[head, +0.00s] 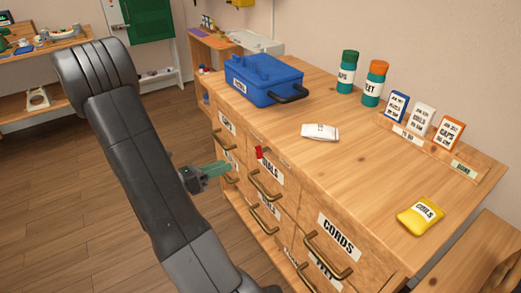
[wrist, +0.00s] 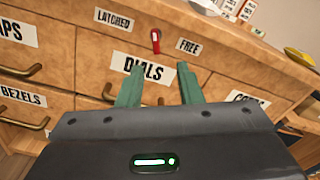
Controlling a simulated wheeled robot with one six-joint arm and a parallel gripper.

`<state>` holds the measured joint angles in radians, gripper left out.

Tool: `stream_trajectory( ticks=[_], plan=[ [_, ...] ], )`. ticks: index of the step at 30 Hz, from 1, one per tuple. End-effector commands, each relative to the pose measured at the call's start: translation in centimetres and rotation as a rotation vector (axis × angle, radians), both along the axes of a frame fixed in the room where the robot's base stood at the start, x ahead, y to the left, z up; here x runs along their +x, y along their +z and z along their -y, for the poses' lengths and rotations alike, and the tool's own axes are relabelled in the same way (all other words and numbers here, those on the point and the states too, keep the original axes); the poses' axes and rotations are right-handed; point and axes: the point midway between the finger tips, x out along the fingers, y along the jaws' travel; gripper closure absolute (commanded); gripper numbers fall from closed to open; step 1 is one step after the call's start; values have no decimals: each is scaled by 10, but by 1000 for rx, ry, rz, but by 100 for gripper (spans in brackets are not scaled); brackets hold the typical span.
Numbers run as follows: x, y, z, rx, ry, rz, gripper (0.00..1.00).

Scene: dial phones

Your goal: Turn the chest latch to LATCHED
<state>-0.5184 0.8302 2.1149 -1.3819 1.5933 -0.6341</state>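The small red latch (wrist: 155,40) sits on the wooden chest's front, above the DIALS drawer (wrist: 140,66). In the wrist view it stands roughly upright between the LATCHED label (wrist: 114,19) on its left and the FREE label (wrist: 188,46) on its right; it points clearly at neither. It also shows in the head view (head: 259,153). My gripper (wrist: 160,68) has its two green fingers spread with nothing between them. It is in front of the DIALS drawer, below the latch and apart from it. In the head view my gripper (head: 222,168) is left of the latch.
Drawers with bronze handles cover the chest front, including the CORDS drawer (head: 338,237). On the chest top (head: 345,175) are a blue toolbox (head: 262,77), two jars, a white packet (head: 320,132), a yellow packet (head: 420,215) and small upright boxes. Open floor (head: 60,190) lies left.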

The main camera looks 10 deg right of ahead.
Motion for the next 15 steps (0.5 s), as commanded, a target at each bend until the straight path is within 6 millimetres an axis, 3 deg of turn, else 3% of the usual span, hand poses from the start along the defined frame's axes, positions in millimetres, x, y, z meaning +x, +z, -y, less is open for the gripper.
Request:
stream_trajectory(
  ticks=[5,15],
  plan=[
    [5,-4,-2,-23,22,-14,67],
    [17,-4,36,-20,15,-12,67]
  ],
)
